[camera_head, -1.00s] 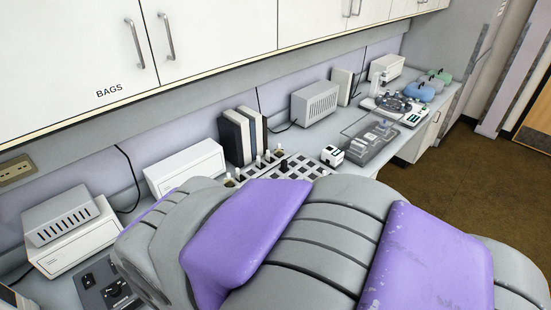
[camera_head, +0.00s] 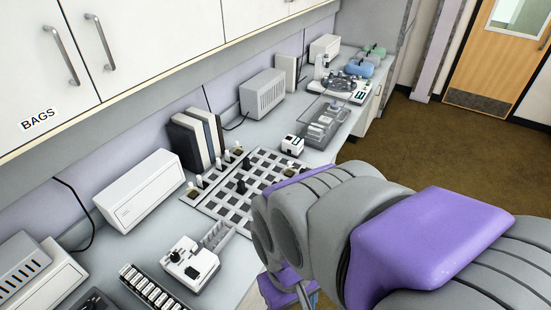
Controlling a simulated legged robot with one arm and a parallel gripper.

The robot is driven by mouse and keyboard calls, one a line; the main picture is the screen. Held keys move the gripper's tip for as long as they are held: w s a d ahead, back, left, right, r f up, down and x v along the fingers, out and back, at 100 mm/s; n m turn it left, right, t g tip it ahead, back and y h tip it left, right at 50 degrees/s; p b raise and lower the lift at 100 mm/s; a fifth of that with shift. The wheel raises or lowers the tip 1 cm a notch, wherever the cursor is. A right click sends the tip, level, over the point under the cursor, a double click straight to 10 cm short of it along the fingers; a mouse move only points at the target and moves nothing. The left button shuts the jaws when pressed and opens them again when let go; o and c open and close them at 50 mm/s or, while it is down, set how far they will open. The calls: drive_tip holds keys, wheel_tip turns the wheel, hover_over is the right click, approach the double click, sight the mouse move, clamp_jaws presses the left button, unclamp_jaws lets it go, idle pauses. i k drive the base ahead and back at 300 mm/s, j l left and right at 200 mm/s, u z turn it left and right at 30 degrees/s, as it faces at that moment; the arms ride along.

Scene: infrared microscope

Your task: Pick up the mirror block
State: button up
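I cannot tell for sure which object is the mirror block. A small white block (camera_head: 292,145) with dark markings on its faces stands on the bench just behind the far end of the checkered board (camera_head: 225,205). Several small dark and pale pieces stand on that board, and one of them, a black piece (camera_head: 241,187), is near its middle. My grey and purple arm fills the lower right and covers the board's right corner. A purple part of my arm hangs down at the bottom edge. No gripper fingers show.
A white device (camera_head: 188,264) and a rack of vials (camera_head: 152,291) stand at the near bench edge. A white box (camera_head: 140,190) and upright binders (camera_head: 190,142) line the wall. A clear tray (camera_head: 325,120) stands farther along. Cabinets overhang the bench; brown floor lies right.

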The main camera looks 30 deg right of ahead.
sight(289, 170)
drive_tip(key=z, duration=0.85)
drive_tip(key=i+l+u, duration=0.15)
drive_tip(key=u, duration=0.65)
drive_tip(key=i+l+u, duration=0.15)
drive_tip(key=l, duration=0.25)
drive_tip(key=i+l+u, duration=0.2)
drive_tip(key=l, duration=0.15)
drive_tip(key=i+l+u, duration=0.15)
drive_tip(key=l, duration=0.25)
drive_tip(key=l+u, duration=0.15)
drive_tip(key=l, duration=0.3)
drive_tip(key=i+l+u, duration=0.15)
drive_tip(key=l, duration=0.25)
drive_tip(key=i+l, duration=0.1)
drive_tip(key=l, duration=0.8)
drive_tip(key=i+l, duration=0.1)
drive_tip(key=l, duration=0.75)
drive_tip(key=i+l+u, duration=0.1)
drive_tip(key=l, duration=0.8)
